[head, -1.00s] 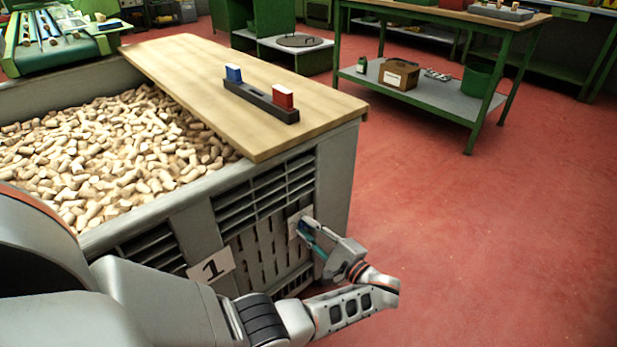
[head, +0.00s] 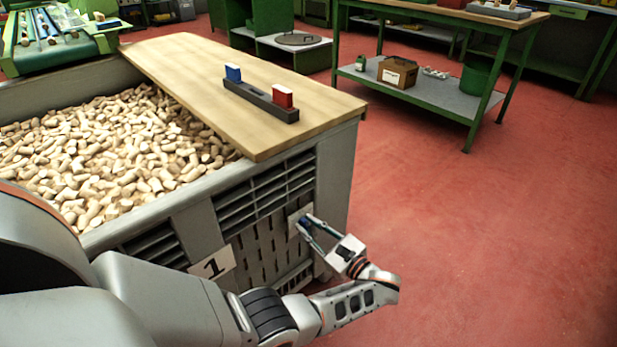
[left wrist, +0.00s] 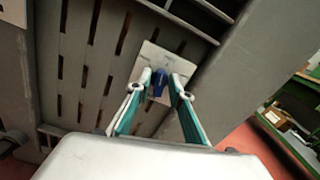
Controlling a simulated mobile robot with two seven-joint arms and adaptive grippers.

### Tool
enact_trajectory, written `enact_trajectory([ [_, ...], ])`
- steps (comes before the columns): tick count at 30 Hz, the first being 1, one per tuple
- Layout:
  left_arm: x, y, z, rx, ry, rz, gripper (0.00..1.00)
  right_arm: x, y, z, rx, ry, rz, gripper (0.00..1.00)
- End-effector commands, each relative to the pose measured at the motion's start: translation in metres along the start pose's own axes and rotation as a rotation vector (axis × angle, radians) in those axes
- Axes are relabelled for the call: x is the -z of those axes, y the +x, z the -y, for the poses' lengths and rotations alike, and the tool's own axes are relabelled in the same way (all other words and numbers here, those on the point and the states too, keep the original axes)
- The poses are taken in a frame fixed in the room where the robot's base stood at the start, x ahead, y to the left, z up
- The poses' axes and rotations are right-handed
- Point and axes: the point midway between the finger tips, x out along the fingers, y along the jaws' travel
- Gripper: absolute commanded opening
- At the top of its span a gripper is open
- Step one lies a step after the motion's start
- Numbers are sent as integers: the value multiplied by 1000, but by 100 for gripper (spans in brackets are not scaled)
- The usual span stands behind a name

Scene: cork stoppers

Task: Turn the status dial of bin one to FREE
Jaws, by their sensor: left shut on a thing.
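Any lettering on the plate is too small or hidden to read. My right gripper is not in view.
A wooden board (head: 200,75) lies across the crate, carrying a dark holder (head: 258,100) with a blue block and a red block. A green table (head: 440,95) stands at the back. The red floor (head: 480,240) to the right is clear.

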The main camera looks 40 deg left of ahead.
Motion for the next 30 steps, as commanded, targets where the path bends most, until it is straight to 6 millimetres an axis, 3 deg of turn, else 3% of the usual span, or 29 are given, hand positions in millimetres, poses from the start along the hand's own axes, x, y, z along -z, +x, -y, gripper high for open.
enact_trajectory([
  [13,0,0,1,0,212,0,0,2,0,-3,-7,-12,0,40],
  [30,0,0,1,0,239,0,0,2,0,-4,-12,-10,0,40],
])
